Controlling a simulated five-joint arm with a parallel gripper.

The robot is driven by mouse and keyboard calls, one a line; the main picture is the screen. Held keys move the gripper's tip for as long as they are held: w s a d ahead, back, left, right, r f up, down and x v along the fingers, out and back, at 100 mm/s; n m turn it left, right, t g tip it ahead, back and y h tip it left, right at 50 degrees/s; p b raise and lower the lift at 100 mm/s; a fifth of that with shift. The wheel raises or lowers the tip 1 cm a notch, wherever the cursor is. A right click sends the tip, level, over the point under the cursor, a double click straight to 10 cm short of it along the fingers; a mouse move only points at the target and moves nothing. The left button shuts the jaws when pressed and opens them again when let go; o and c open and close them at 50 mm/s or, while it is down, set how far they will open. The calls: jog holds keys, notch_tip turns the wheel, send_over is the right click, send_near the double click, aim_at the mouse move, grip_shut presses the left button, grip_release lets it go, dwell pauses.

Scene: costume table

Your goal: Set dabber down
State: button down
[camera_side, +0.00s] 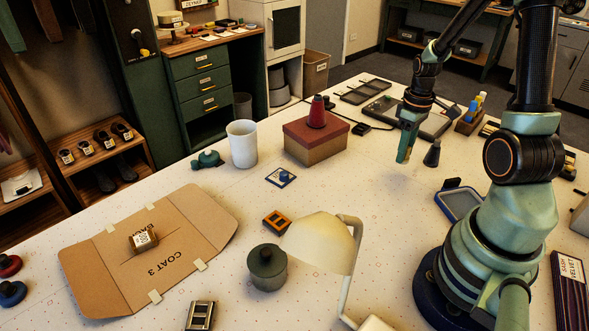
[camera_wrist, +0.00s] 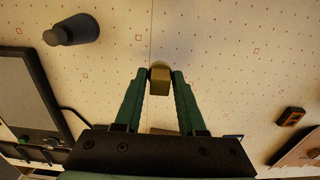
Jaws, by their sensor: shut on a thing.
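My gripper (camera_side: 404,150) hangs pointing down over the right back part of the white table. In the wrist view its two green fingers (camera_wrist: 155,88) are shut on a small tan, blocky piece, which I take to be the dabber (camera_wrist: 160,80). Only one end of the dabber shows there. In the side view the fingers hide most or all of it. I cannot tell how far its lower end is from the tabletop (camera_side: 345,190).
A dark tray (camera_side: 425,120) lies behind. A maroon-lidded box (camera_side: 316,142) stands left. A lamp (camera_side: 320,242) stands in front. Bare tabletop lies between.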

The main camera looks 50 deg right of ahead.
jog(key=shift+f, duration=2.4)
jog(key=shift+f, duration=0.15)
jog(key=c, duration=0.5)
grip_release()
notch_tip(320, 180, up, 12)
jog(key=shift+w+r, duration=0.1)
jog(key=a+r+t, duration=0.2)
jog(key=a+r, duration=0.2)
jog(key=a, duration=0.3)
jog(key=w+a+r+t, duration=0.1)
jog(key=a+r, duration=0.3)
jog(key=a, duration=0.4)
jog(key=w+a+r+t, duration=0.1)
jog(key=a+r+t, duration=0.1)
jog(key=a+r, duration=0.2)
jog(key=a, duration=0.3)
jog(key=shift+w+a+t, duration=0.2)
jog(key=shift+a+t, duration=0.1)
